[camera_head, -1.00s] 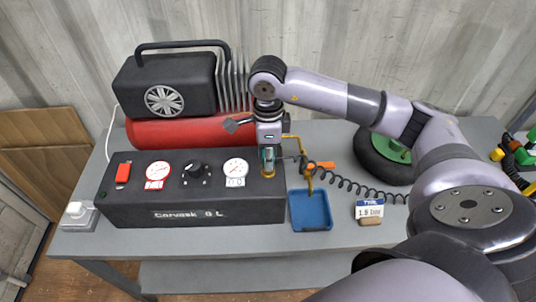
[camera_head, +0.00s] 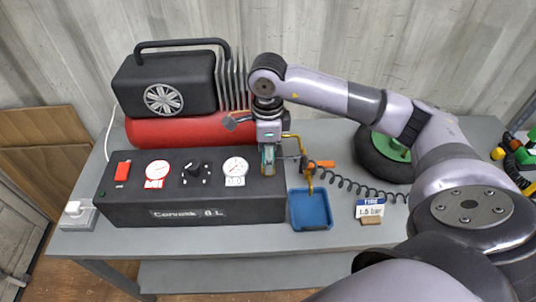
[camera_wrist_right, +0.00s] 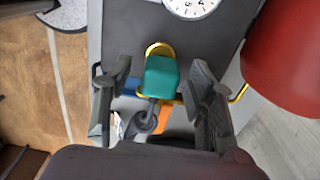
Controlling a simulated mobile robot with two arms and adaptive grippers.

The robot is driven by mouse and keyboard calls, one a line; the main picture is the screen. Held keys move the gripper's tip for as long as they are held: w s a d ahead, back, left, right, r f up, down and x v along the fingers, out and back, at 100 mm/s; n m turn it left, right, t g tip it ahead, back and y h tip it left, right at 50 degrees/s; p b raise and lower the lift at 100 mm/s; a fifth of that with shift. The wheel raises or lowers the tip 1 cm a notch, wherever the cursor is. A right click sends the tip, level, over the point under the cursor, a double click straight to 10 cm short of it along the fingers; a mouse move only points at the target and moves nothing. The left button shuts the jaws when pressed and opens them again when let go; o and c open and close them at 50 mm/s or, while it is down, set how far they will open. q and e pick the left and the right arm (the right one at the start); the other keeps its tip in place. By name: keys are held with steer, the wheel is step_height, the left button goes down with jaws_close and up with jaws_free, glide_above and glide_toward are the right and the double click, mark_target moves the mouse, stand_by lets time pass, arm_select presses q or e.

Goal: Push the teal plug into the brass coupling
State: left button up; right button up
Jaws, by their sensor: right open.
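The teal plug (camera_wrist_right: 161,77) stands between the two fingers of my right gripper (camera_wrist_right: 158,100) in the right wrist view, with a visible gap on each side. The gripper is open around it. The brass coupling (camera_wrist_right: 158,49) shows as a ring at the plug's far edge, on the dark control box. In the head view my right gripper (camera_head: 268,160) points down over the right end of the box, and the plug shows only as a small teal patch. How deep the plug sits in the coupling cannot be told. My left gripper is not in view.
The black control box (camera_head: 190,212) carries gauges, a knob and a red switch. Behind it lies a red tank (camera_head: 180,132) under a black motor housing (camera_head: 165,88). A blue tray (camera_head: 311,211), a coiled black hose (camera_head: 365,188) and a tyre (camera_head: 385,158) are to the right.

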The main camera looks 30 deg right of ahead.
step_height(320, 180, up, 11)
steer(key=shift+r, duration=0.2)
stand_by(0.6)
